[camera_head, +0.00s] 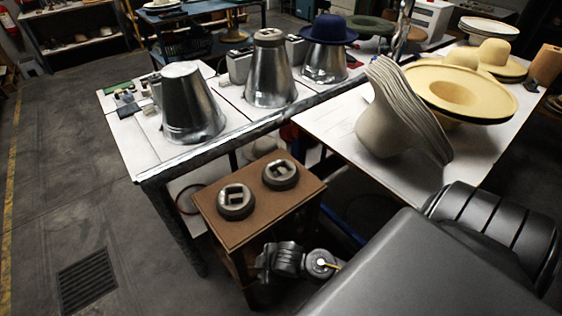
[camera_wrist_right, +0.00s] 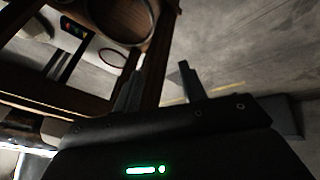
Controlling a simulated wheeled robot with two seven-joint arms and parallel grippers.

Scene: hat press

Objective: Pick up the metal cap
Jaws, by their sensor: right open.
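Two round, dark metal caps with raised grip blocks lie on a small brown table; one is at its front left (camera_head: 235,201) and one at its back right (camera_head: 281,174). A similar cap (camera_head: 268,37) sits on top of the middle metal cone. My right gripper (camera_wrist_right: 161,70) shows in the right wrist view with its two fingers apart and nothing between them. A round brownish shape at the top of that view is cut off and too dark to identify. In the head view, part of my arm shows low beside the brown table. My left gripper is not in view.
The brown table (camera_head: 257,207) stands before a long workbench (camera_head: 145,160) with metal cones. A blue hat (camera_head: 328,29) tops the right cone. Stacked felt hats (camera_head: 385,128) and a wide yellow hat (camera_head: 459,92) lie on a white table. Open floor is at the left.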

